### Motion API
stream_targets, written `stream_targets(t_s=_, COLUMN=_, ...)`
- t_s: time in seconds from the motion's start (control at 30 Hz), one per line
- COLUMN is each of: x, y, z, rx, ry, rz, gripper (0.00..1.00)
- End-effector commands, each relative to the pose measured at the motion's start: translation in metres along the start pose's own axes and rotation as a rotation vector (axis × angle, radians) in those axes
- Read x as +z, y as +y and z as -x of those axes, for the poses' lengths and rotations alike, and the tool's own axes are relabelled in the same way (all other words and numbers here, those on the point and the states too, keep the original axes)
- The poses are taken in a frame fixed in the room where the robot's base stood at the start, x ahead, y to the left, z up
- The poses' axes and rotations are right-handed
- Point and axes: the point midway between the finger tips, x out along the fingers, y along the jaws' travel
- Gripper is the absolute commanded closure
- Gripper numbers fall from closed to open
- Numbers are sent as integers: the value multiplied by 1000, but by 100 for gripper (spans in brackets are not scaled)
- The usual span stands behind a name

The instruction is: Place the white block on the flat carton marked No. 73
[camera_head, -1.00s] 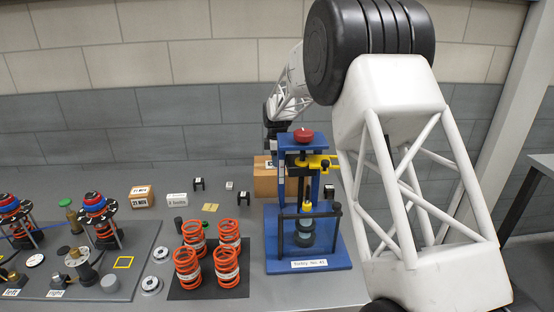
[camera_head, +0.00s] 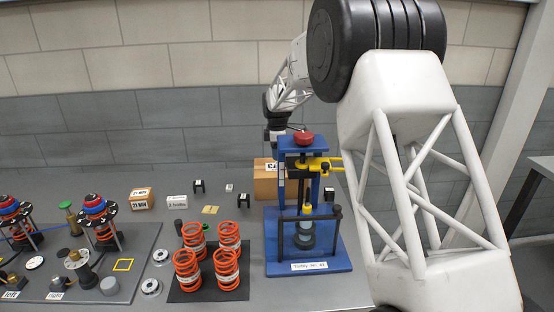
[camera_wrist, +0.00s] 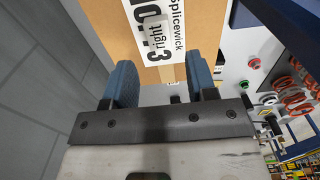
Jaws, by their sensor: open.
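A small white block (camera_head: 229,187) lies on the bench left of the carton, between two black brackets. The brown carton (camera_head: 265,184) stands behind the blue press and is partly hidden by it. Its white label reads "No. 73", "right" and "Splicewick" in the wrist view (camera_wrist: 158,30). My gripper (camera_head: 275,134) is above the carton, its fingertips not clear in the head view.
The blue press (camera_head: 308,240) with a red knob stands in front of the carton. Orange springs (camera_head: 208,262) stand on a dark mat to its left. Black brackets (camera_head: 198,187), white boxes (camera_head: 177,201) and a small labelled carton (camera_head: 142,198) are on the bench. A wall is behind.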

Motion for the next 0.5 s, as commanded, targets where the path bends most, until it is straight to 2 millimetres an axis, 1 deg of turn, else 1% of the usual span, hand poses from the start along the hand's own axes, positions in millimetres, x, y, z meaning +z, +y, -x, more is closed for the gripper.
stream_targets(t_s=0.03, x=0, y=0, z=10, rx=2, ry=0, rz=0, gripper=48)
stream_targets(t_s=0.1, x=0, y=0, z=22, rx=3, ry=0, rz=0, gripper=48)
stream_targets(t_s=0.3, x=0, y=0, z=52, rx=1, ry=0, rz=0, gripper=48)
stream_targets(t_s=0.4, x=0, y=0, z=64, rx=3, ry=0, rz=0, gripper=48)
stream_targets(t_s=0.5, x=0, y=0, z=73, rx=1, ry=0, rz=0, gripper=48)
